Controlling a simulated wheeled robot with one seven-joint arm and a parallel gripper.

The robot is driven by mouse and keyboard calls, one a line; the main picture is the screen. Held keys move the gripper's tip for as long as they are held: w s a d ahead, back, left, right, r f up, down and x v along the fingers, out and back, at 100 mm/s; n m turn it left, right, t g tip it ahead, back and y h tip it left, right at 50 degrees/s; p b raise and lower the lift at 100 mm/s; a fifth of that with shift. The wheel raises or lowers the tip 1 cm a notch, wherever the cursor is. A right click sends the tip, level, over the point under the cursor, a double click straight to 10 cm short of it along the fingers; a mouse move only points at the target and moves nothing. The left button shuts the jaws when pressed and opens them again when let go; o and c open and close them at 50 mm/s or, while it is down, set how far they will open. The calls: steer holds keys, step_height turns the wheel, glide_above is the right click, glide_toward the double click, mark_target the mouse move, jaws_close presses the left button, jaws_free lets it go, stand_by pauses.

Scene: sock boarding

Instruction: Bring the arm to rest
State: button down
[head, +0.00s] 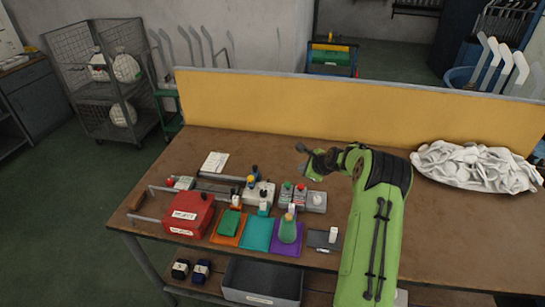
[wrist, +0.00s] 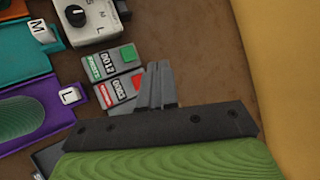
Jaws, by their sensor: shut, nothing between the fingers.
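My green arm reaches in from the lower right in the head view, over the brown workbench (head: 450,235). My gripper (head: 303,162) is above the bench, behind the row of small boxes. In the wrist view my gripper (wrist: 157,75) has its grey fingers together with nothing between them. The fingertips show over bare bench beside two small counters, one with a green button (wrist: 128,52) and one with a red button (wrist: 138,82). I cannot tell the exact height above the bench.
A yellow panel (head: 350,108) runs along the bench's back. A red box (head: 188,214), an orange mat (head: 222,238), a teal mat (head: 257,234) and a purple mat (head: 286,247) lie left of my arm. A white sock pile (head: 475,165) lies right. A grey bin (head: 262,280) is below the front edge.

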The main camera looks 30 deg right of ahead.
steer(key=s+a+r+n+g, duration=0.1)
steer(key=s+a+r+n, duration=0.55)
steer(key=a+r, duration=0.3)
steer(key=s+a+r+n+g, duration=0.2)
steer(key=s+a+r+n, duration=0.45)
steer(key=a+r, duration=0.3)
steer(key=s+a+n, duration=0.4)
steer(key=s+n, duration=0.2)
steer(key=s, duration=0.6)
steer(key=s+a+n, duration=0.4)
steer(key=s+n, duration=0.3)
steer(key=s, duration=0.6)
steer(key=shift+s+a+r+g+h, duration=0.25)
steer(key=shift+a+r+g+h, duration=0.05)
steer(key=shift+a+r+h, duration=0.1)
